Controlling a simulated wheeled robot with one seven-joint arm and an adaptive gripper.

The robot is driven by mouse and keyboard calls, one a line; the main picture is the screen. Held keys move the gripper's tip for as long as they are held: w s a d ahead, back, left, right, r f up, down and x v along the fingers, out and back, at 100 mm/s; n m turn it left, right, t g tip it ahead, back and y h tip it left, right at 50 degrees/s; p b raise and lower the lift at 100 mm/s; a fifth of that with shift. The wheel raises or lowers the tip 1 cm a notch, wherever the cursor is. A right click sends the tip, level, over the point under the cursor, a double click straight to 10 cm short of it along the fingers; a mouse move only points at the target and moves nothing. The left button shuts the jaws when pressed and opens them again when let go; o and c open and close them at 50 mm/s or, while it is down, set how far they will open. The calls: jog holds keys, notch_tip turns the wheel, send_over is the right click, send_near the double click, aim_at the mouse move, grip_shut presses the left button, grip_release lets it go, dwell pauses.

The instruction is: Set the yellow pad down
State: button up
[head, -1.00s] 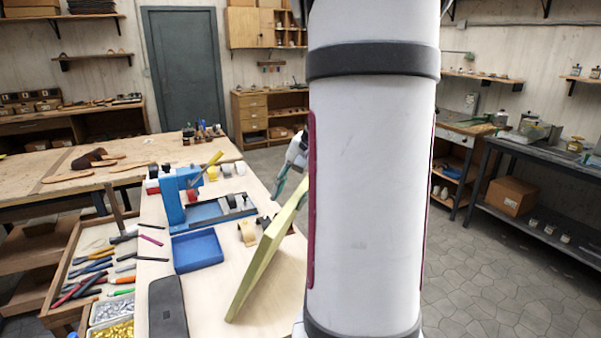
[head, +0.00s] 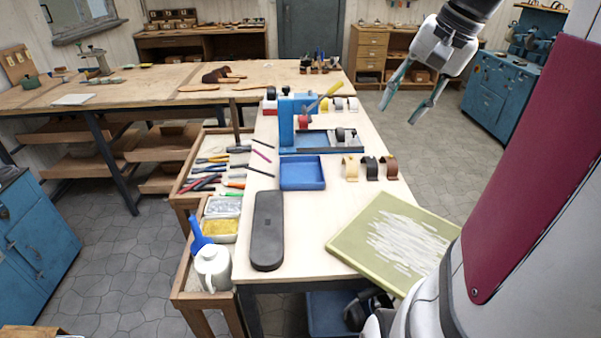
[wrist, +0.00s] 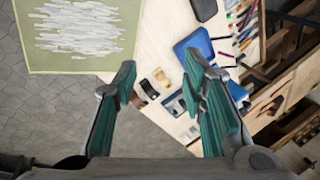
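The yellow pad (head: 352,240) is a flat yellow-green square with whitish streaks on its upper face. In the head view it lies nearly flat at the near right corner of the workbench (head: 320,215), with part of it out past the bench's right edge. It also shows at the top left of the wrist view (wrist: 110,62), partly over the floor. My gripper (head: 402,108) is open and empty, its teal fingers spread apart. It is in the air beyond the bench's right side, clear of the pad. My arm hides the pad's near right side.
A blue tray (head: 302,173), a dark sole-shaped piece (head: 267,230) and a blue press (head: 287,122) stand on the bench. Several small curved pieces (head: 350,167) lie near the pad. A white pot (head: 213,268) is at the left. Floor is free right of the bench.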

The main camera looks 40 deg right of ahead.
jog(key=s+a+f+n, duration=0.2)
jog(key=a+n, duration=0.4)
jog(key=a, duration=0.7)
jog(key=s+a+f+n+t+h, duration=0.1)
jog(key=a+n, duration=0.5)
jog(key=a, duration=0.8)
jog(key=shift+s+f+n+t, duration=0.3)
jog(key=shift+s+f+n, duration=0.15)
jog(key=shift+s, duration=0.5)
jog(key=shift+c, duration=0.6)
